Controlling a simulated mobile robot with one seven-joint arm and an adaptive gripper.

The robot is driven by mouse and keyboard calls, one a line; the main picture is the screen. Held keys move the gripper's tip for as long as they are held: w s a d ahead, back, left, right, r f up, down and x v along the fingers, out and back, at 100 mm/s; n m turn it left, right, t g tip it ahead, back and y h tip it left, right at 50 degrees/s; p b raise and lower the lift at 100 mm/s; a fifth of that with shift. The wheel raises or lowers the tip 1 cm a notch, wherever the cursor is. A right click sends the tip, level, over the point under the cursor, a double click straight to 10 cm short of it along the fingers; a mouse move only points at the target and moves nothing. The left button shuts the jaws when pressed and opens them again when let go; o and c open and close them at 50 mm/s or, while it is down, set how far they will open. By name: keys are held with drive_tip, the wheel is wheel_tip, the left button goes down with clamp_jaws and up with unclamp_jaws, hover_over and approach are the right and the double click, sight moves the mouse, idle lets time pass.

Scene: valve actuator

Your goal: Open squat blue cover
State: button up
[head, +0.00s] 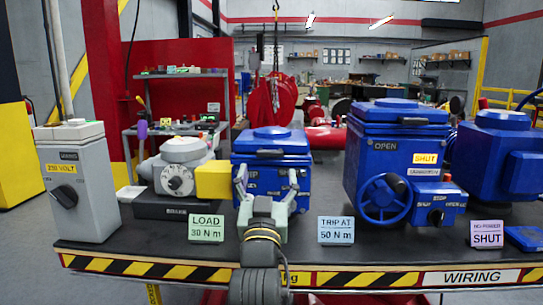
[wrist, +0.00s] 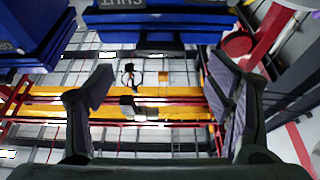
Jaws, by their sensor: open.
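The squat blue cover (head: 271,133) is the lid of the shorter blue box (head: 255,172) at the middle of the bench. It lies flat and looks closed, with a dark handle at its front edge. My gripper (head: 267,184) is in front of this box, below the lid, with its fingers spread and nothing between them. The fingers hide part of the box front. In the wrist view my gripper (wrist: 163,90) is open, and a blue housing with a dark lip (wrist: 145,35) is above and between the fingertips. Whether a finger touches the box I cannot tell.
A taller blue actuator (head: 390,125) with a handwheel stands to the right, another blue housing (head: 500,150) beyond it. A yellow block (head: 213,180) and grey unit (head: 174,165) are close on the left. Label cards (head: 206,228) (head: 336,230) stand along the bench's front.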

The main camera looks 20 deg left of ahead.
sight(270, 154)
drive_tip(key=p+x, duration=0.1)
drive_tip(key=x, duration=0.6)
drive_tip(key=shift+w, duration=0.1)
drive_tip(key=shift+c, duration=0.4)
drive_tip(key=c, duration=1.6)
drive_tip(key=shift+r+p, duration=0.2)
drive_tip(key=shift+p, duration=0.1)
